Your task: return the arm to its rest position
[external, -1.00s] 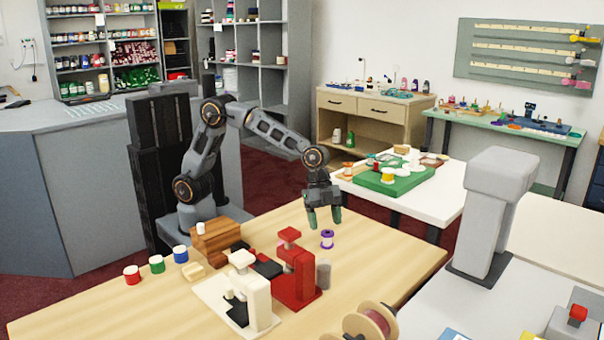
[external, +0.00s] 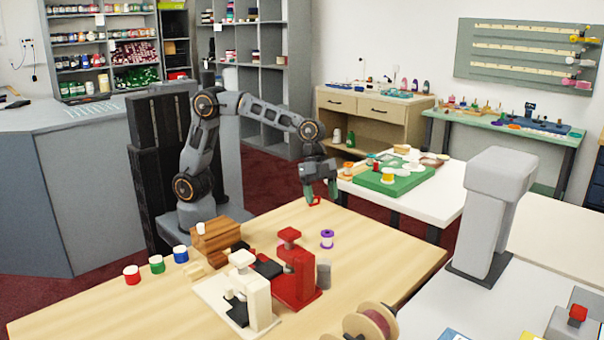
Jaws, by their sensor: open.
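My arm rises from its mount at the left of the wooden table, bends at the elbow and reaches out to the right. My gripper (external: 321,195) points down above the table's far edge, with its fingers apart and nothing seen between them. A small red object (external: 315,201) shows just below and between the fingertips, partly hidden by them. It seems to rest on the table, but I cannot tell what it is.
A purple spool (external: 327,239) stands near my gripper on the wooden table (external: 375,255). A red press (external: 296,270) and a cream press (external: 250,290) stand closer, beside a wooden block (external: 216,240). A grey column (external: 490,215) stands at right. The table's right part is clear.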

